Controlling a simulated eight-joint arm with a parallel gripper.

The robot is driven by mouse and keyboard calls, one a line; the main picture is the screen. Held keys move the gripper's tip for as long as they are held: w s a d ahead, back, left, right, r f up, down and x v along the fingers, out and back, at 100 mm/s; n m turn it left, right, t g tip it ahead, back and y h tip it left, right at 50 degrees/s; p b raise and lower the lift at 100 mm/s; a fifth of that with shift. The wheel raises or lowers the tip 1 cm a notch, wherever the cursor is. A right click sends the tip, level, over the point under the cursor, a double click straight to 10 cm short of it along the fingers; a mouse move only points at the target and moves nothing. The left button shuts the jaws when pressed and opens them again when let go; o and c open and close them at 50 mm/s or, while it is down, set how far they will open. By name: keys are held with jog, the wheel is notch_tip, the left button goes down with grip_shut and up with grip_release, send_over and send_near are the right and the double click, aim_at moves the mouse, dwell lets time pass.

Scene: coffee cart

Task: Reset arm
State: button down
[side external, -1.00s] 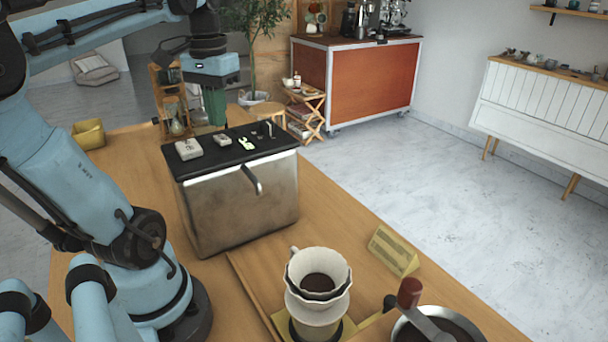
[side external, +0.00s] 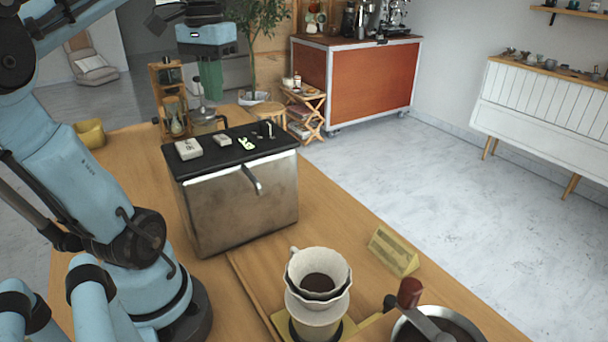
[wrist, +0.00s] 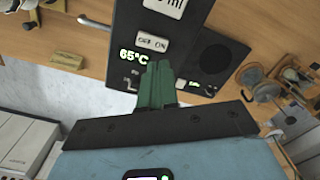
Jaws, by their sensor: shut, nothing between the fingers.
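My gripper (side external: 211,97) is raised above the back of the black-topped metal machine (side external: 240,200), near its left rear. Its green fingers are together and hold nothing. In the wrist view the shut fingers (wrist: 156,72) point toward the machine's black top panel (wrist: 150,20), with its OFF/ON button and lit 65°C display. The fingers appear apart from the panel. My arm rises along the left of the side view.
A white dripper (side external: 320,272) with dark grounds stands front centre, beside a grinder (side external: 436,325) with a red-knobbed handle. A yellow sign (side external: 393,252) and yellow container (side external: 89,133) stand on the table. A wooden rack (side external: 170,100) stands behind the machine.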

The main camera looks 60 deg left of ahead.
jog(key=w+d+f, duration=0.1)
jog(key=w, duration=0.1)
jog(key=w+d+f+m+t+y, duration=0.1)
jog(key=w+f, duration=0.1)
jog(key=w+d+f+m+t, duration=0.1)
jog(key=w+d, duration=0.1)
jog(key=shift+w+f, duration=0.15)
jog(key=shift+w, duration=0.05)
jog(key=w+d+f+m+t, duration=0.35)
jog(key=w+d, duration=0.25)
jog(key=d, duration=0.2)
jog(key=s+d+f+t+h, duration=0.1)
jog(key=s+d+f, duration=0.2)
jog(key=d+f, duration=0.3)
notch_tip(320, 180, down, 2)
jog(key=shift+d+t, duration=0.25)
jog(key=shift+t, duration=0.1)
